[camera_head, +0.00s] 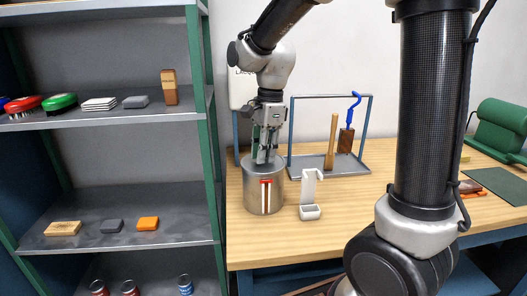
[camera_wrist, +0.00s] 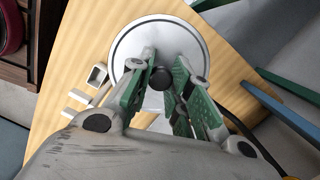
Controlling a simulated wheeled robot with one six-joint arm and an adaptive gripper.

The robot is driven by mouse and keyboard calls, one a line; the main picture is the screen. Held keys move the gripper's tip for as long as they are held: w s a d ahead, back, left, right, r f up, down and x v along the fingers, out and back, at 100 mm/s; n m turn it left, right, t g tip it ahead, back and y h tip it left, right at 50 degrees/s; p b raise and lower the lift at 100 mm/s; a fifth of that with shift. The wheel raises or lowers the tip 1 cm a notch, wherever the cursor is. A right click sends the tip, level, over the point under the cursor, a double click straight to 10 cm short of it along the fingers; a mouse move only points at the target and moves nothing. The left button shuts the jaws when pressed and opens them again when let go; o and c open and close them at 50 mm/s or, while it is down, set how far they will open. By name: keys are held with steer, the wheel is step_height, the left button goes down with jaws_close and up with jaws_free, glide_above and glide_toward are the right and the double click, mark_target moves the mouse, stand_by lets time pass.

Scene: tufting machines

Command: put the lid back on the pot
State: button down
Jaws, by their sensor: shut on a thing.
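The silver pot (camera_head: 263,198), with a red and white mark on its front, stands upright on the wooden table near its left end. My gripper (camera_head: 262,160) points down at the pot's top. In the wrist view my gripper (camera_wrist: 164,66) is shut on the dark round knob (camera_wrist: 160,79) of the lid. The round grey lid (camera_wrist: 126,46) spreads out under the fingers and fills the pot's outline.
A white holder (camera_head: 310,198) stands close to the pot's right. Behind it is a metal tray rack (camera_head: 312,168) with a wooden-handled tool (camera_head: 331,142) and a blue-hooked brush (camera_head: 347,138). A grey shelf (camera_head: 110,122) stands close on the left.

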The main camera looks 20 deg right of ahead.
stand_by(0.4)
steer(key=c, duration=0.8)
jaws_free()
steer(key=shift+o, duration=0.2)
steer(key=shift+r, duration=3.5)
steer(key=shift+c, duration=0.3)
jaws_close()
steer(key=shift+f, duration=0.1)
